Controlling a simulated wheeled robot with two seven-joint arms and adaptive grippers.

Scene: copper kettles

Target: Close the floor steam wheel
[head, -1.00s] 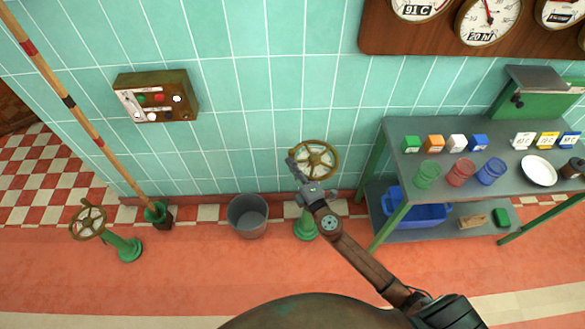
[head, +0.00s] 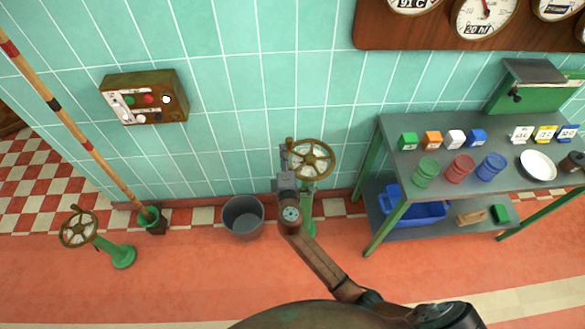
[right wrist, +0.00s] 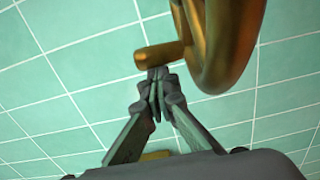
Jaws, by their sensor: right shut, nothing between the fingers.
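A brass wheel (head: 328,160) on a green floor stand (head: 307,215) stands by the tiled wall in the middle of the head view. My right gripper (head: 284,152) is at the wheel's left side, shut and empty. In the right wrist view the wheel's rim (right wrist: 228,50) and its peg handle (right wrist: 158,56) are close, and the shut fingertips (right wrist: 157,75) are just below the peg; I cannot tell whether they touch. A second brass wheel (head: 79,228) on a tilted green stand (head: 122,256) is at the far left. My left gripper is out of view.
A grey bucket (head: 243,217) stands left of the middle stand. A green-legged table (head: 400,190) with jars and small boxes is close on the right. A striped pole (head: 95,150) leans in a green holder at left. The red floor in front is mostly clear.

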